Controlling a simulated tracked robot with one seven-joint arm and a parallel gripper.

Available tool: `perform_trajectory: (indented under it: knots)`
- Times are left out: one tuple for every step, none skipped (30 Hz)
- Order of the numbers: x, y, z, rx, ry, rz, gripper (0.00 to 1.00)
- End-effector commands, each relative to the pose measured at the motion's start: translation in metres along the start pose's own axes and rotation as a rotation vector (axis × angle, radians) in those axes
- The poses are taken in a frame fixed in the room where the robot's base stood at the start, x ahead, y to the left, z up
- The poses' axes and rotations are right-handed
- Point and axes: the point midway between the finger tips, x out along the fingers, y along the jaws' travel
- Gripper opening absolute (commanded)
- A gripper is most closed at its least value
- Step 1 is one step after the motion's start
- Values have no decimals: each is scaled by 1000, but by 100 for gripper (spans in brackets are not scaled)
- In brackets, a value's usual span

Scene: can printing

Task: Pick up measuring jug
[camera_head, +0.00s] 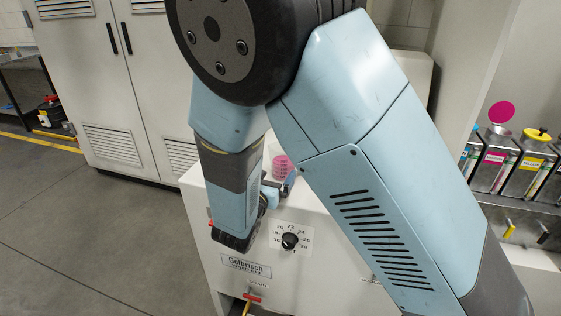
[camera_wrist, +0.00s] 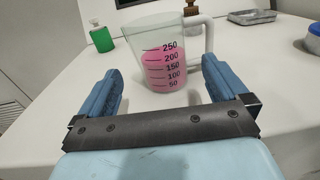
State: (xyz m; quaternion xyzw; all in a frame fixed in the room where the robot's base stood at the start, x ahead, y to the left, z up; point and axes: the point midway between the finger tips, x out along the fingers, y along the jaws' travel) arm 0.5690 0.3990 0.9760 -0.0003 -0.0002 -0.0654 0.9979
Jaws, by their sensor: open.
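The measuring jug (camera_wrist: 165,62) is clear, with black marks up to 250 and pink liquid inside. It stands upright on the white top of the machine, with its white handle (camera_wrist: 207,37) to the right in the wrist view. In the head view only part of the pink jug (camera_head: 283,167) shows beside my arm. My gripper (camera_wrist: 162,85) is open, its two blue fingers pointing toward the jug with one to each side. The jug is in front of and between the fingers; I see no contact. In the head view my gripper (camera_head: 278,187) is mostly hidden by my arm.
A green bottle (camera_wrist: 104,39) stands behind the jug to the left. A metal tray (camera_wrist: 252,17) and a blue-rimmed container (camera_wrist: 313,42) are to the right on the white top (camera_wrist: 280,75). The machine's front has a black dial (camera_head: 290,241). Ink canisters (camera_head: 495,160) stand on a shelf at right.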

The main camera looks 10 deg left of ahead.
Motion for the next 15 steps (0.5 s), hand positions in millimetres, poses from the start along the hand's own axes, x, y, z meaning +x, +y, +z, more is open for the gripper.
perform_trajectory:
  knots:
    - [9, -1, 0, 0, -1, -4, 100]
    - [13, 0, 0, 1, 0, -3, 100]
    - [18, 0, 0, 1, 0, -2, 100]
    - [22, 0, 0, 1, 0, -2, 100]
    - [25, -1, 0, 1, 0, -3, 100]
    - [28, -1, 0, 0, 0, -3, 100]
    - [30, -1, 0, 0, 0, -3, 100]
    - [32, -1, 0, 0, 0, -2, 100]
    - [33, -1, 0, 0, 1, -2, 100]
    - [34, -1, 0, 0, 1, -2, 100]
    - [34, -1, 0, 0, 1, -2, 100]
    - [36, -1, 0, 0, 1, -2, 100]
    - [38, -1, 0, 0, 1, -2, 100]
    - [40, -1, 0, 0, 1, -3, 100]
    - [43, -2, 0, 0, 0, -4, 100]
